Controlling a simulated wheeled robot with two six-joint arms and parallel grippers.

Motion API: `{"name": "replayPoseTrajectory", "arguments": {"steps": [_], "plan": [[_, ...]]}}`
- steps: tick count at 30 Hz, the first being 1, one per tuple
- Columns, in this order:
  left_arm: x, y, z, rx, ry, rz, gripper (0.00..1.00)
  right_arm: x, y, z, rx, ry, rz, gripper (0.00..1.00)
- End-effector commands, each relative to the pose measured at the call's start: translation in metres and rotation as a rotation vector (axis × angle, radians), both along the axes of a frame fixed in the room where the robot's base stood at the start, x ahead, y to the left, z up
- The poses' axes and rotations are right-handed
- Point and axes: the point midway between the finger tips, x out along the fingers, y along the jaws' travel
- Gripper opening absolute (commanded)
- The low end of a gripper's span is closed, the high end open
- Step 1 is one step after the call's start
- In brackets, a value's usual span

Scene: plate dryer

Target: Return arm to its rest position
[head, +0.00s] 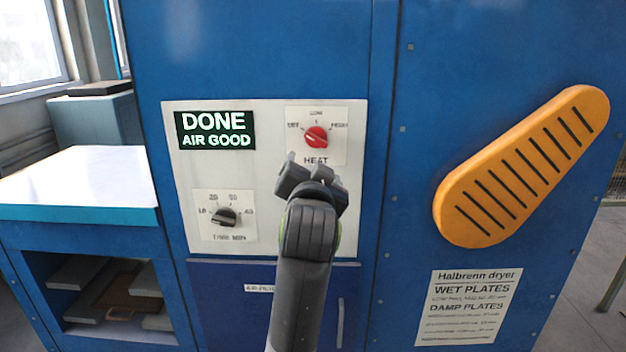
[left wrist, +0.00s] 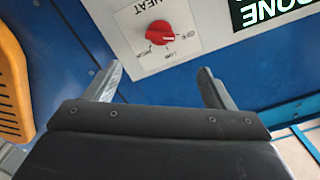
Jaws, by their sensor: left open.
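My left arm rises from the bottom middle of the head view. Its gripper (head: 314,170) is in front of the white control panel (head: 268,222), just below the red heat knob (head: 316,137). In the left wrist view the gripper (left wrist: 159,72) is open, with nothing between its two fingers. The red knob (left wrist: 163,36) shows beyond the fingers, apart from them. The lit display (head: 214,131) reads "DONE AIR GOOD". The black timer knob (head: 225,217) is at the panel's lower left. My right gripper is not in view.
A yellow slotted cover (head: 522,168) stands out from the blue dryer front (head: 470,40) at the right. A notice (head: 468,306) hangs below it. A blue drawer front (head: 222,308) is partly behind my arm. A white-topped bench (head: 75,180) is at the left.

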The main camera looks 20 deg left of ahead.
Motion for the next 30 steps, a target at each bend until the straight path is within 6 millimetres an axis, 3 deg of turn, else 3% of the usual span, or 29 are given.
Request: {"name": "replayPoseTrajectory", "arguments": {"steps": [17,20,23,26,30], "plan": [[-0.007,-0.002,-0.001,0.000,0.002,0.001,0.76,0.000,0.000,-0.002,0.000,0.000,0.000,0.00],[-0.001,-0.002,-0.012,0.005,0.023,-0.004,0.76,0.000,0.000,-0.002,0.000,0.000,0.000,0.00],[0.015,-0.002,-0.049,0.017,0.084,-0.017,0.76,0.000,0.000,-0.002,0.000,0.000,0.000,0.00],[0.036,-0.002,-0.113,0.024,0.181,-0.043,0.76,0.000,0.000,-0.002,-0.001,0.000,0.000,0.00],[0.051,0.003,-0.221,0.013,0.329,-0.082,0.76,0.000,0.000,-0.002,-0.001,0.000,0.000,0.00]]}}
